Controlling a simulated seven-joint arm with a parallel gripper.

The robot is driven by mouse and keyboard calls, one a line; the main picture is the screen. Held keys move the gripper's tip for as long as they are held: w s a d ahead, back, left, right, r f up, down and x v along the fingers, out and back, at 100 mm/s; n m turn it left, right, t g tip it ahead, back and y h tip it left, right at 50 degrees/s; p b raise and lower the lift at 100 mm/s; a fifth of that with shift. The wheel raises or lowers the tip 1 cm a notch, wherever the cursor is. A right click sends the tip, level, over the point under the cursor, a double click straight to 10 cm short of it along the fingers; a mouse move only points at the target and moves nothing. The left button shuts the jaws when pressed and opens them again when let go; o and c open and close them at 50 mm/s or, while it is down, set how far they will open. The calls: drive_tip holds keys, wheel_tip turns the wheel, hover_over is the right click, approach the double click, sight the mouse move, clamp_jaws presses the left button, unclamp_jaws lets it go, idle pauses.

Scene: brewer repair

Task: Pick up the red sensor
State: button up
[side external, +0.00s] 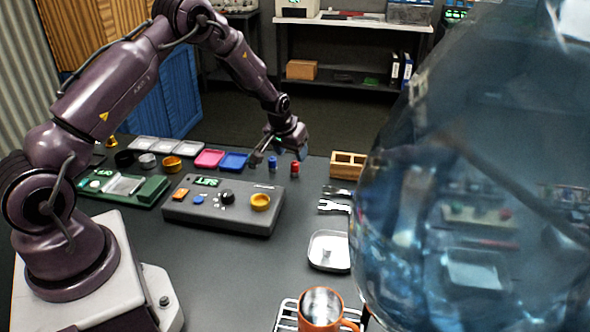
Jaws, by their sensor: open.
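The red sensor (295,169) is a small red cylinder standing upright on the dark table, near its far edge. A similar blue cylinder (272,163) stands just to its left. My gripper (279,157) is open, with its fingers pointing down over this pair. Its right finger shows just above the red sensor and its left finger lies left of the blue cylinder. I cannot tell the exact height gap. Nothing shows between the fingers as held.
A grey console (228,213) with a yellow ring and knob stands in front. Red (209,159) and blue (234,161) trays lie left, a wooden box (347,165) right. A large translucent blue vessel (440,210) blocks the right side. An orange mug (320,310) is in front.

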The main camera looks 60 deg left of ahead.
sight(295, 163)
drive_tip(key=shift+x, duration=2.8)
drive_tip(key=shift+s+a, duration=0.1)
drive_tip(key=shift+s, duration=0.05)
drive_tip(key=shift+c, duration=0.5)
drive_tip(key=c, duration=0.9)
